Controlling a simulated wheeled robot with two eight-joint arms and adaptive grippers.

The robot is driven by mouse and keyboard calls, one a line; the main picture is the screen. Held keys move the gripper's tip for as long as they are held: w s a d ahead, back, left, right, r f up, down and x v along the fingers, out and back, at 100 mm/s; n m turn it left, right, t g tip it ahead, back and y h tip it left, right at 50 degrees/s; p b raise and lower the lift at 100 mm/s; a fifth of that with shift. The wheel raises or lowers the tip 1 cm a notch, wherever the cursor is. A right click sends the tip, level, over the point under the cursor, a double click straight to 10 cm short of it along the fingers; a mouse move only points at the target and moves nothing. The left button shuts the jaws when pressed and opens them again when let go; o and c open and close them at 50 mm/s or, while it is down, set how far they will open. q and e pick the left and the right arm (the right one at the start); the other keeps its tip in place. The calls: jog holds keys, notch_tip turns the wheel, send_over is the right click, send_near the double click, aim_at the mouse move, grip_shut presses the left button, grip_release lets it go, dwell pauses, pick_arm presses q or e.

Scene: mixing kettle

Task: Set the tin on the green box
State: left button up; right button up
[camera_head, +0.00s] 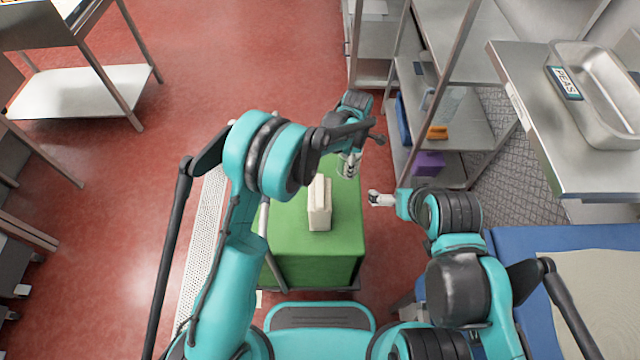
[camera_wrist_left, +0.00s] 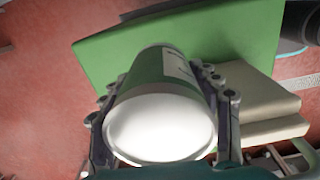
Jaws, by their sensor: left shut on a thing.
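The tin (camera_wrist_left: 160,125) has a pale round end and a green label with a white patch. My left gripper (camera_wrist_left: 165,110) is shut on its sides in the left wrist view. In the head view the left gripper (camera_head: 348,163) is over the far end of the green box (camera_head: 290,255), and the tin there is small and mostly hidden. I cannot tell if the tin touches the box top, which also shows in the wrist view (camera_wrist_left: 105,55). My right gripper (camera_head: 378,198) is just right of the box, apart from it; its fingers are too small to read.
A cream package (camera_head: 319,205) stands on the middle of the green box, near the tin. A metal shelf rack (camera_head: 470,100) is close on the right, with a counter holding a steel pan (camera_head: 600,95). Red floor (camera_head: 240,60) is open at the far left.

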pick_arm(q)
jog(key=w+a+f+b, duration=0.1)
jog(key=w+a+f, duration=0.1)
jog(key=a, duration=0.1)
jog(key=w+a+f, duration=0.2)
jog(key=a, duration=0.1)
jog(key=w+a+f+b, duration=0.1)
jog(key=w+a+f, duration=0.1)
jog(key=a, duration=0.1)
jog(key=shift+f+b, duration=0.2)
jog(key=shift+b, duration=0.15)
notch_tip(320, 180, down, 4)
jog(key=shift+f+b, duration=0.1)
jog(key=shift+b, duration=0.75)
jog(key=shift+s, duration=0.1)
jog(key=o, duration=1.8)
